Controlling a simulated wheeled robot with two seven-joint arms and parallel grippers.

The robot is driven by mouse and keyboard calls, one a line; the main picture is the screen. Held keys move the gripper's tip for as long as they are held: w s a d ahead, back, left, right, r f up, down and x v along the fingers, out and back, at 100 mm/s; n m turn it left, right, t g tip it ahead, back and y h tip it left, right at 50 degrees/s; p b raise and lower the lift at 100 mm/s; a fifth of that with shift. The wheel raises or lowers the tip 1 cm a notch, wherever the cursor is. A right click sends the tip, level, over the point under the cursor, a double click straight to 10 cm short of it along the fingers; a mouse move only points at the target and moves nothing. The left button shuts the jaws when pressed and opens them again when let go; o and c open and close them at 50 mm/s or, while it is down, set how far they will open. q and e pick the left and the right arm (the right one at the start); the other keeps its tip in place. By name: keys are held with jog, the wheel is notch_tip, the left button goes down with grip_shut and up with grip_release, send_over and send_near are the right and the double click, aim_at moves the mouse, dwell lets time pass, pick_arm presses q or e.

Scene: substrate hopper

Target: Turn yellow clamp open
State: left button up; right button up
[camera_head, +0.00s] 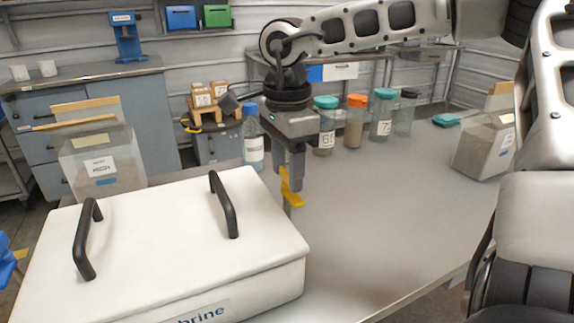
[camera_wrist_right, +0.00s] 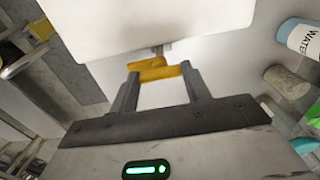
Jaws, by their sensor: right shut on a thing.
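The yellow clamp (camera_head: 288,192) sits at the right side of a white box with a lid (camera_head: 165,225), close to its back right corner. My right gripper (camera_head: 291,182) points down and is shut on the clamp. In the right wrist view the clamp (camera_wrist_right: 150,67) lies between the two fingertips (camera_wrist_right: 160,78), beside the edge of the white lid (camera_wrist_right: 150,25). Part of the clamp is hidden behind the fingers in the head view. My left gripper is not in view.
The lid carries two black handles (camera_head: 224,205). A blue-capped bottle (camera_head: 253,140) stands behind my right gripper. Several capped jars (camera_head: 355,122) line the back of the grey table. A clear bin (camera_head: 484,147) stands at the right. The table's middle (camera_head: 390,200) is clear.

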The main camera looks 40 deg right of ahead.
aim_at(287, 171)
jog(key=shift+r, duration=0.1)
jog(key=o, duration=1)
notch_tip(287, 171, up, 16)
jog(key=p, duration=0.2)
jog(key=shift+p, duration=0.3)
